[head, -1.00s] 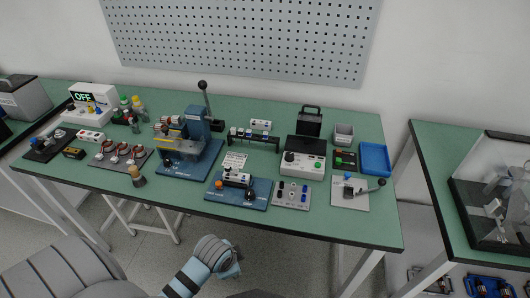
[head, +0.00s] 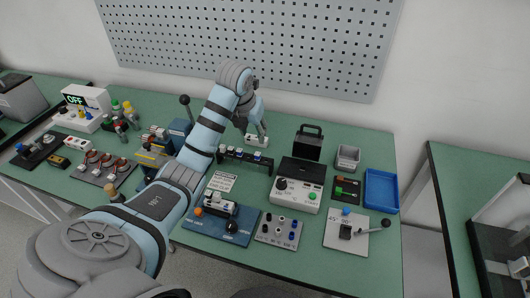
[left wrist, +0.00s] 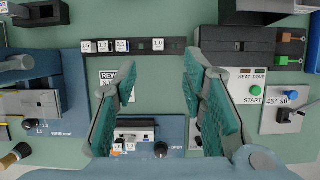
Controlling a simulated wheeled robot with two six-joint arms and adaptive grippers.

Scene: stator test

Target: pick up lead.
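The rack (left wrist: 135,48) with small labelled blocks lies just beyond the fingertips. I cannot tell which thing is the lead. A dark tray with red and green pieces (head: 346,190) sits at the right; orange and green pieces (left wrist: 287,50) show at right in the wrist view. My right gripper is not in view.
A blue board (head: 221,220), a white START unit (head: 297,195), a black box with a handle (head: 308,142), a grey bin (head: 347,157) and a blue tray (head: 381,190) crowd the bench. A press lever (head: 185,101) stands upright beside my left arm.

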